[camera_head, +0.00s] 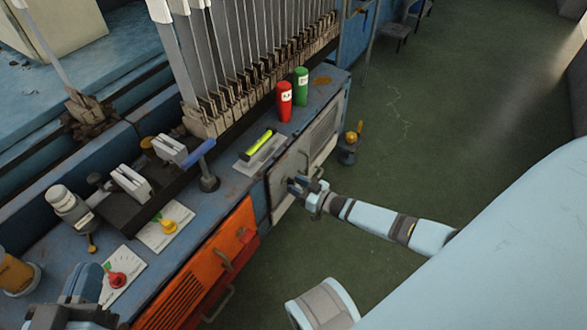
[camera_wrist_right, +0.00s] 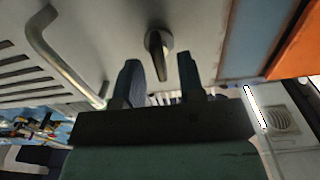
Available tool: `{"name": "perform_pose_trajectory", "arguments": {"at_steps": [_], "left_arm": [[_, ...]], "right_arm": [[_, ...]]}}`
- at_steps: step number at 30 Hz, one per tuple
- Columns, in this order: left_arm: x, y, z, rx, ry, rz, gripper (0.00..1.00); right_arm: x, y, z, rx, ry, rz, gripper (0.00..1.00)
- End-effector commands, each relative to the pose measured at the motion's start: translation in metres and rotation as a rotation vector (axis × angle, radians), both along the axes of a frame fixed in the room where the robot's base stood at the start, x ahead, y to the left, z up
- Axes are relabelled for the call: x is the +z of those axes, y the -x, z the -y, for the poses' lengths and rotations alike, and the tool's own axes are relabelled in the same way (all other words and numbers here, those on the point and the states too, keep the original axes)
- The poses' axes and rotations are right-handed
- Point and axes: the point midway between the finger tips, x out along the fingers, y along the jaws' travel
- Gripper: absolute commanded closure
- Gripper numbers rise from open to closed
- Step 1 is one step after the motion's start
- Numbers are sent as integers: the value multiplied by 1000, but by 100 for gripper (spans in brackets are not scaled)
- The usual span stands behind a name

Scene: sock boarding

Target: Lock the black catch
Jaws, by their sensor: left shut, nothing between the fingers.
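The black catch (camera_wrist_right: 157,52) shows in the right wrist view as a dark lever on a round boss on a pale grey panel (camera_wrist_right: 205,30). The lever points roughly down the picture. My right gripper (camera_wrist_right: 160,75) is open, its two dark fingers apart, with the catch ahead between them and nothing held. In the head view my right gripper (camera_head: 299,186) is at the grey door (camera_head: 284,206) of the bench; the catch cannot be made out there. My left gripper (camera_head: 82,292) is shut and empty at the lower left, near the red knob (camera_head: 118,280).
An orange louvred door (camera_head: 200,275) with a handle is left of the grey door. A metal bar handle (camera_wrist_right: 62,58) is beside the catch. Red (camera_head: 285,100) and green (camera_head: 300,86) cylinders stand on the bench (camera_head: 225,172). The green floor (camera_head: 440,130) is open at right.

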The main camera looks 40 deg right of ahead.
Motion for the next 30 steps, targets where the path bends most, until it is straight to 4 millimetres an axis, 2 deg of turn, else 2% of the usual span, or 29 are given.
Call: {"name": "perform_pose_trajectory", "arguments": {"at_steps": [5, 13, 14, 18, 30], "left_arm": [[-1, -2, -2, 1, -19, 26, 100], [-1, -2, -2, 0, -25, 31, 100], [-1, -2, -2, 0, -25, 31, 100], [0, -2, -2, 0, -24, 32, 100], [2, -3, -2, 1, -17, 34, 100]], "right_arm": [[0, -12, -4, 0, 0, 0, 64], [1, -13, -5, 0, 0, -1, 64], [1, -13, -5, 0, 0, -1, 66], [0, -13, -5, 0, 0, 0, 98], [0, -12, -6, 0, 46, 19, 100]]}}
